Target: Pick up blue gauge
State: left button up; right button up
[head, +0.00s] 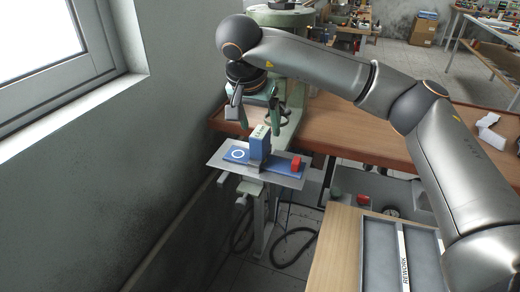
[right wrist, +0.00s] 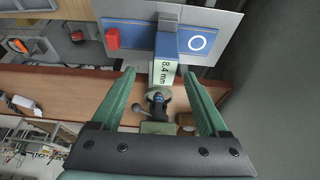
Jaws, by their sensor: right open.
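The blue gauge (head: 260,141) is a small upright block with a pale label. It stands on a blue panel with a white ring, on a grey metal plate (head: 290,181). In the right wrist view the blue gauge (right wrist: 167,48) shows its "8.4 mm" label, in line with the gap between my fingers. My right gripper (head: 254,119) is open and empty, its green fingers above the gauge. My left gripper is not in view.
A red block (head: 296,163) sits on the plate's right side. A green machine (head: 291,117) stands behind, beside a wooden bench (head: 350,135). A grey wall with a window is close on the left. A tray marked "REWORK" (head: 404,225) lies at lower right.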

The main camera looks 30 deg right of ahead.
aim_at(262, 147)
jog(key=x, duration=0.6)
jog(key=p+x, duration=0.1)
jog(key=x, duration=0.2)
jog(key=shift+w+a+f, duration=0.2)
grip_shut()
dwell(0.3)
